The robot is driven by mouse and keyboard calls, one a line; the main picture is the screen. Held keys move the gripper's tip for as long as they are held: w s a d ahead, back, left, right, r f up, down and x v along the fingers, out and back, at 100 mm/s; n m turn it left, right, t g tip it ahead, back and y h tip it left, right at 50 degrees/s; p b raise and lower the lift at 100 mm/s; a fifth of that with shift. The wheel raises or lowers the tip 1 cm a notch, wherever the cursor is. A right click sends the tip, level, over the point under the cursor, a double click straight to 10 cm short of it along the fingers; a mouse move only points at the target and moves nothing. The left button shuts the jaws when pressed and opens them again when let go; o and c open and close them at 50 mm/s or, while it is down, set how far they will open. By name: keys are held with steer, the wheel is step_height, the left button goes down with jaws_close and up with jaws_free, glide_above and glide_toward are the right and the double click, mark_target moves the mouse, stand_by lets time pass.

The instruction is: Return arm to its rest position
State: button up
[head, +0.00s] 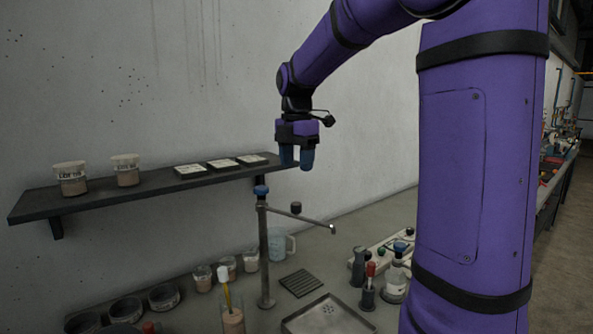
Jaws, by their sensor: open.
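My purple arm reaches in from the upper right. My gripper (297,165) points down in front of the right end of the wall shelf, with its two blue fingers open and nothing visible between them. It hangs above the metal stand with a blue top (264,245). Whether the fingers touch the shelf edge cannot be told from this view.
The dark wall shelf (130,196) bears two labelled tubs (71,178) (125,169) and three flat boxes (222,164). The bench below holds jars, dark bowls (164,296), a mug (281,244), a tray (330,317) and bottles (396,278). The wall above the shelf is bare.

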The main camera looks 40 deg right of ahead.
stand_by(0.5)
steer(key=s+a+f+m+t, duration=0.1)
steer(key=s+a+m+t, duration=0.1)
steer(key=s+a+m, duration=0.4)
steer(key=s+a+f+m+t, duration=0.2)
steer(key=s+a+m, duration=0.5)
steer(key=s+m, duration=0.6)
steer(key=s+t, duration=0.1)
steer(key=s, duration=0.3)
steer(key=shift+a+f+m, duration=0.15)
steer(key=shift+f+m, duration=0.1)
steer(key=shift+m, duration=0.15)
